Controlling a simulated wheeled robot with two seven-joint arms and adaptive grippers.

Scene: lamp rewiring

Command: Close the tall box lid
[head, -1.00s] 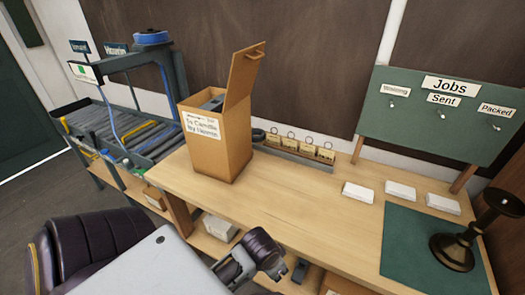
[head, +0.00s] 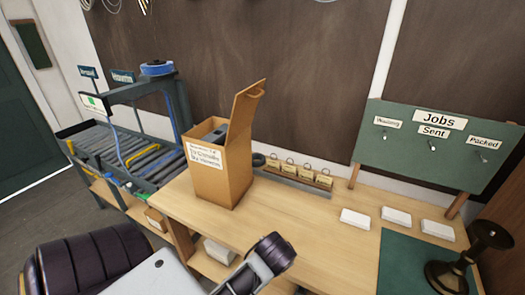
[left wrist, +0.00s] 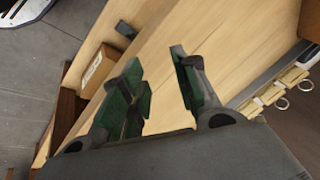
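The tall cardboard box (head: 222,182) stands upright at the back left of the wooden table, with a written label on its front. Its lid (head: 244,112) is open, standing up from the box's right side and leaning slightly right, with a small handle (head: 256,92) near its top edge. Something dark shows inside the open top. My left arm reaches in from the lower left, in front of the box and apart from it; its fingers are not clear in the head view. In the left wrist view my left gripper (left wrist: 160,85) is open and empty above the table. My right gripper is not in view.
A rack with ringed tags (head: 297,173) lies right of the box. White blocks (head: 396,217), a green mat (head: 405,262) and a dark lamp stand (head: 446,276) are at the right, below the Jobs board (head: 440,135). A roller conveyor (head: 120,150) is at the left. The table's middle is clear.

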